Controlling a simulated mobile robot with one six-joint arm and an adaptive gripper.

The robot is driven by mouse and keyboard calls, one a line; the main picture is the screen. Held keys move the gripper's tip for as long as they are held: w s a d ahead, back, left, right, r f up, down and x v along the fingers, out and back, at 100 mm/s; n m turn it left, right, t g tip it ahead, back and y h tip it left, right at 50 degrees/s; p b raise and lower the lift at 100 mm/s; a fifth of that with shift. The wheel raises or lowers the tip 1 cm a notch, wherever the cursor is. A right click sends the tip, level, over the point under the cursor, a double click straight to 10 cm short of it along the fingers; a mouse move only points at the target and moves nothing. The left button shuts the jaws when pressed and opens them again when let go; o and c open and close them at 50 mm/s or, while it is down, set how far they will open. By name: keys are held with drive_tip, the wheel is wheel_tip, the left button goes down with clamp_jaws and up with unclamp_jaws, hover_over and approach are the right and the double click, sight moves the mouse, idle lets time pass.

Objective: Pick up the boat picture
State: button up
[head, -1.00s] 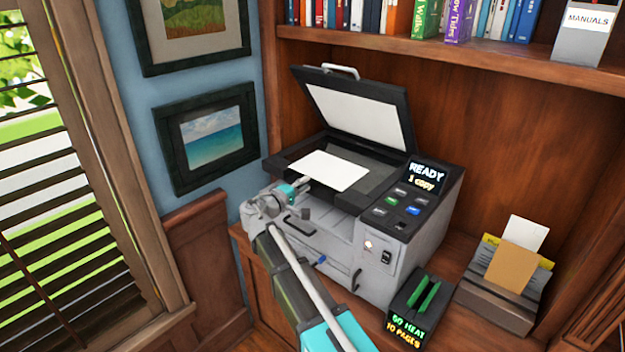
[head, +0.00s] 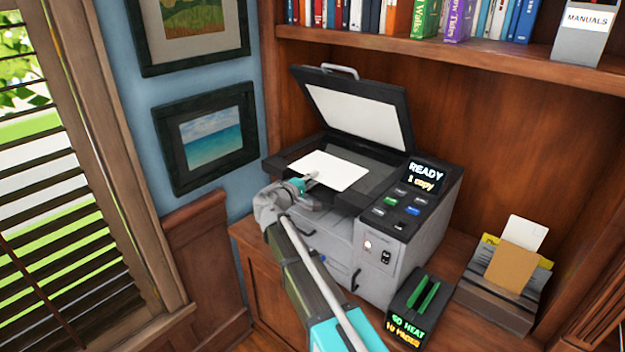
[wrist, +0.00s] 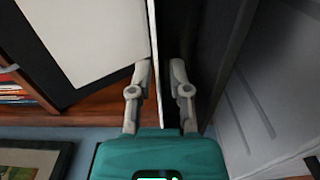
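A blank white sheet (head: 338,171) lies on the copier (head: 400,235), partly over its dark glass bed and front edge. I see no boat on its upper side; its underside is hidden. My gripper (head: 313,177) is at the sheet's front left edge in the head view. In the wrist view, my gripper (wrist: 161,75) has its two fingers apart, with the thin white sheet (wrist: 154,50) seen edge-on between them, nearer the left finger. Whether a finger touches it I cannot tell.
The copier's lid (head: 355,105) stands open above the bed. A framed sea picture (head: 212,140) hangs left on the wall. A paper holder (head: 500,290) and a small dark box with green slots (head: 412,305) stand right. A bookshelf (head: 450,50) runs above.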

clamp_jaws()
drive_tip(key=shift+s, duration=0.1)
wheel_tip(320, 180, up, 3)
drive_tip(key=p, duration=0.2)
drive_tip(key=shift+f+p, duration=0.2)
drive_tip(key=shift+p, duration=0.1)
idle(0.4)
drive_tip(key=s+a+r+p, duration=0.5)
drive_tip(key=s+a, duration=0.3)
drive_tip(key=s, duration=0.3)
drive_tip(key=shift+a, duration=0.35)
drive_tip(key=shift+w, duration=0.1)
